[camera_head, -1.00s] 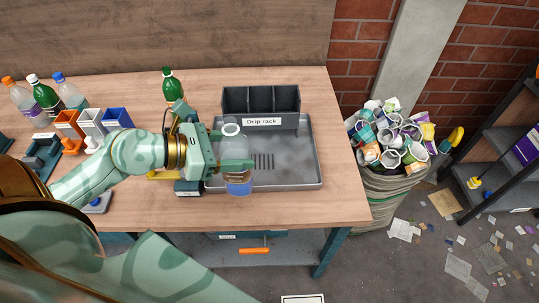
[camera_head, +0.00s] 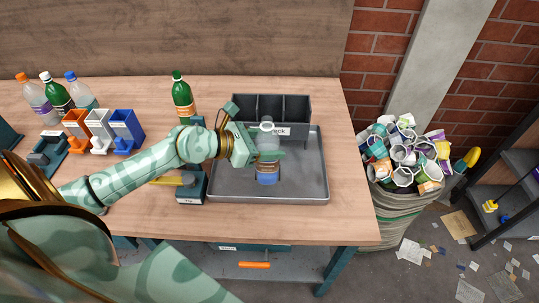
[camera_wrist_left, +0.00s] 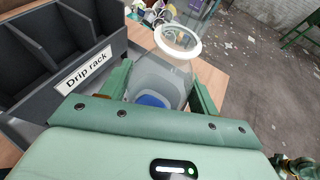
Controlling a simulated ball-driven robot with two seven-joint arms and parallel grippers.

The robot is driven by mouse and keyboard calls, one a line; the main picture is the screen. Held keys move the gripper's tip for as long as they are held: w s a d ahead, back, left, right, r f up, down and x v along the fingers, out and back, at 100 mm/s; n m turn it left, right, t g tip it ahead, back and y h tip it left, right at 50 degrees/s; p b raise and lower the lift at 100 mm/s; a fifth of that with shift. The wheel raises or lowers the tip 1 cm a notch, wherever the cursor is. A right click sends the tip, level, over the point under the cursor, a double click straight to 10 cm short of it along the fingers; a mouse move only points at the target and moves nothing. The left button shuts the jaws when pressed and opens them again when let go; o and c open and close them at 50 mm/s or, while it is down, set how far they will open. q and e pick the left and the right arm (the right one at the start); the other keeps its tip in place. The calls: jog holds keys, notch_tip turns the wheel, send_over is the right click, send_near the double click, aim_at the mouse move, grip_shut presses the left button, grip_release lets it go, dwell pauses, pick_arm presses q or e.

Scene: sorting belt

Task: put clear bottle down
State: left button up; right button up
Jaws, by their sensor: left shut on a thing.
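The clear bottle (camera_head: 267,158) is held upright in my left gripper (camera_head: 268,156), over the tray of the drip rack (camera_head: 310,188). The bottle has a white ring at its neck and blue at its bottom. In the left wrist view the bottle (camera_wrist_left: 160,80) sits between the two green fingers, which are shut on it. I cannot tell whether its base touches the tray. The drip rack's dark divided bin (camera_head: 298,108), with its label partly hidden in the head view, stands behind the bottle. My right gripper is not in view.
A green bottle (camera_head: 183,98) stands behind my left arm. Several capped bottles (camera_head: 60,100) and small orange, white and blue bins (camera_head: 122,130) stand at the left. A full sack (camera_head: 402,200) is beyond the table's right edge. The tray's right part is clear.

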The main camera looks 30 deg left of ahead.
pick_arm(q)
jog(key=f, duration=0.1)
jog(key=f+b, duration=0.1)
jog(key=f, duration=0.1)
jog(key=shift+w+f+b, duration=0.25)
jog(key=shift+f+b, duration=0.1)
jog(key=shift+r, duration=0.1)
jog(key=o, duration=1.3)
jog(key=shift+o, duration=0.2)
